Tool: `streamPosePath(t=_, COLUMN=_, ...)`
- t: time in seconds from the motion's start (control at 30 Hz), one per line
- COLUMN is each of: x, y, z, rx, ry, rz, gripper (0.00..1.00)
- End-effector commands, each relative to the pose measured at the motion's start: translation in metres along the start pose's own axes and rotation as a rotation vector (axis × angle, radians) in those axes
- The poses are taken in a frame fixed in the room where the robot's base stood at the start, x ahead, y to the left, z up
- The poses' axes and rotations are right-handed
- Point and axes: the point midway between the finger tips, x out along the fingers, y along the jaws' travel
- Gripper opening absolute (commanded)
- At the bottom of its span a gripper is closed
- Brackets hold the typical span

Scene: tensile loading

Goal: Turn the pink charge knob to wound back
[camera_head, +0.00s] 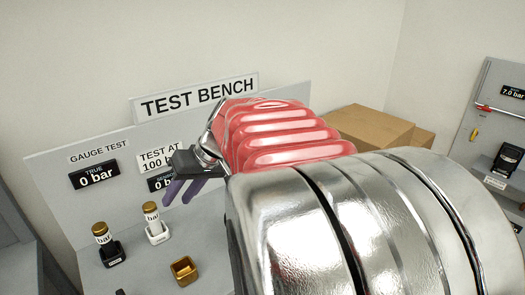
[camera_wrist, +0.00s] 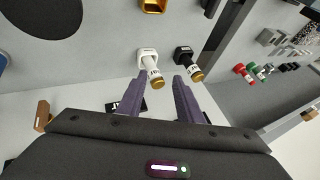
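I cannot make out a pink charge knob in either view. In the wrist view a small red piece (camera_wrist: 239,68) and a green piece (camera_wrist: 251,66) stand at the right, too small to tell what they are. My gripper (camera_head: 180,192) has two purple fingers, which also show in the wrist view (camera_wrist: 159,78). The fingers are apart, with nothing held between them. In the head view it hangs in front of the test bench panel, above and right of two brown-capped gauges. My own arm hides the bench's right part.
A gauge in a white holder (camera_head: 157,237) and one in a black holder (camera_head: 114,254) stand on the bench. A brass square cup (camera_head: 184,270) is near the front. Cardboard boxes (camera_head: 372,128) sit behind my arm. A grey panel with a 7.0 bar display (camera_head: 513,92) is at the far right.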

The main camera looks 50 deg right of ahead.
Motion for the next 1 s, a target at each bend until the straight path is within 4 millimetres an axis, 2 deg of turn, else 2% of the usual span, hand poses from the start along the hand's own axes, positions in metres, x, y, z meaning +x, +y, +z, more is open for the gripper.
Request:
streamPosePath(t=0.03, x=0.001, y=-0.017, z=0.012, rx=-0.025, ry=-0.017, rz=0.015, gripper=0.33)
streamPosePath(t=0.2, x=0.003, y=-0.053, z=0.053, rx=-0.081, ry=-0.062, rz=0.081, gripper=0.33)
streamPosePath(t=0.43, x=0.001, y=-0.087, z=0.107, rx=-0.162, ry=-0.081, rz=0.169, gripper=0.33)
streamPosePath(t=0.73, x=-0.004, y=-0.106, z=0.168, rx=-0.276, ry=-0.041, rz=0.262, gripper=0.33)
streamPosePath(t=0.87, x=-0.006, y=-0.107, z=0.184, rx=-0.31, ry=-0.014, rz=0.285, gripper=0.33)
streamPosePath(t=1.0, x=-0.006, y=-0.106, z=0.19, rx=-0.325, ry=0.001, rz=0.296, gripper=0.33)
